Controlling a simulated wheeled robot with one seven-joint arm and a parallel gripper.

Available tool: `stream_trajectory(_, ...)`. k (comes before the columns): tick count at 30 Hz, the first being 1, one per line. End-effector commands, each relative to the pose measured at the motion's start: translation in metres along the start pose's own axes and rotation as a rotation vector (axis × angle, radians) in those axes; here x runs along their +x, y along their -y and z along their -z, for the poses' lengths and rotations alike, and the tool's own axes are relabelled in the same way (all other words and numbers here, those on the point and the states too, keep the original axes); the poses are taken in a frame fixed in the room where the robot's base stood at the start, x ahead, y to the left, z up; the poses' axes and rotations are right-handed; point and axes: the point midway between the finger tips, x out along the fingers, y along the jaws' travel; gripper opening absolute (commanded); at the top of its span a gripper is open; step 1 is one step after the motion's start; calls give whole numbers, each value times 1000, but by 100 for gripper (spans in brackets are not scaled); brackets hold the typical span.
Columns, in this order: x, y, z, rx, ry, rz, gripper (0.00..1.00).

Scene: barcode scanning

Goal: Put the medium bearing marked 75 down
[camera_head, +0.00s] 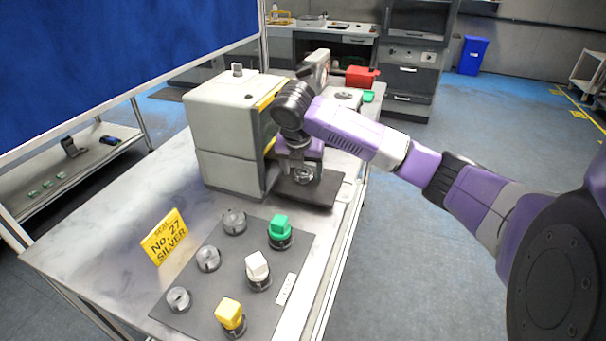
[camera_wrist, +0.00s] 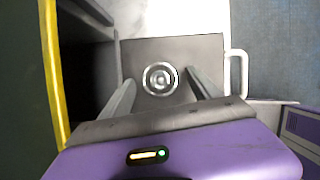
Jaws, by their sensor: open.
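A round metal bearing (camera_wrist: 160,79) lies flat on a dark square plate (camera_wrist: 208,50) in the wrist view. In the head view the bearing (camera_head: 303,176) shows below my gripper (camera_head: 302,170), on the plate (camera_head: 318,193) beside the grey machine. My gripper's two fingers stand apart on either side of the bearing, with gaps between them and it in the wrist view. The gripper is open and points down. The number on the bearing is too small to read.
The grey box machine (camera_head: 227,130) with a yellow-edged opening stands close left of my gripper. A dark mat (camera_head: 215,262) in front holds several metal parts and green, white and yellow blocks.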

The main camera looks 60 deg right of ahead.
Motion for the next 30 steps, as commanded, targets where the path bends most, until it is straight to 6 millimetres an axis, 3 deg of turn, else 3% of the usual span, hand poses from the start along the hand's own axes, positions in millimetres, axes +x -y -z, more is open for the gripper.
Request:
stream_trajectory(2,0,0,0,0,0,0,70)
stream_trajectory(12,0,0,0,0,0,-1,3)
stream_trajectory(13,0,0,0,0,0,-1,0)
stream_trajectory(23,-3,0,-1,0,1,-1,0)
stream_trajectory(30,-21,-1,-9,0,3,-2,0)
